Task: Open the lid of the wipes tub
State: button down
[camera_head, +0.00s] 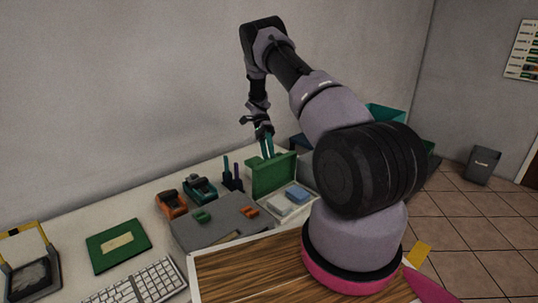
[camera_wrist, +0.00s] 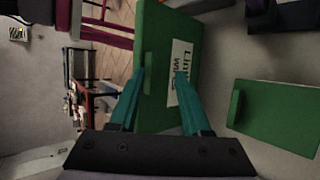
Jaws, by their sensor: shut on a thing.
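The wipes tub (camera_head: 312,208) stands on the table, pale-bodied, with a blue and a whitish item visible inside. Its green lid (camera_head: 274,174) is raised and stands nearly upright at the tub's back left side. In the wrist view the green lid (camera_wrist: 160,40) fills the middle, with a white label reading in part "Lint wi", partly covered by a finger. My gripper (camera_head: 266,148) points down at the lid's top edge; its teal fingers (camera_wrist: 160,76) are shut on the lid. The exact contact is partly hidden.
A grey box or mat (camera_head: 215,222) with small green and orange pieces lies left of the tub. Orange (camera_head: 172,203) and teal (camera_head: 200,188) tools and a dark holder (camera_head: 233,178) stand behind it. A keyboard (camera_head: 140,284) and green board (camera_head: 118,246) lie farther left.

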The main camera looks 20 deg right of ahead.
jog(key=shift+s+a+f, duration=0.15)
jog(key=shift+s+f, duration=0.15)
jog(key=shift+f, duration=0.25)
jog(key=c, duration=0.9)
grip_release()
jog(key=shift+w+f, duration=0.1)
jog(key=shift+c, duration=0.2)
jog(key=v, duration=1.1)
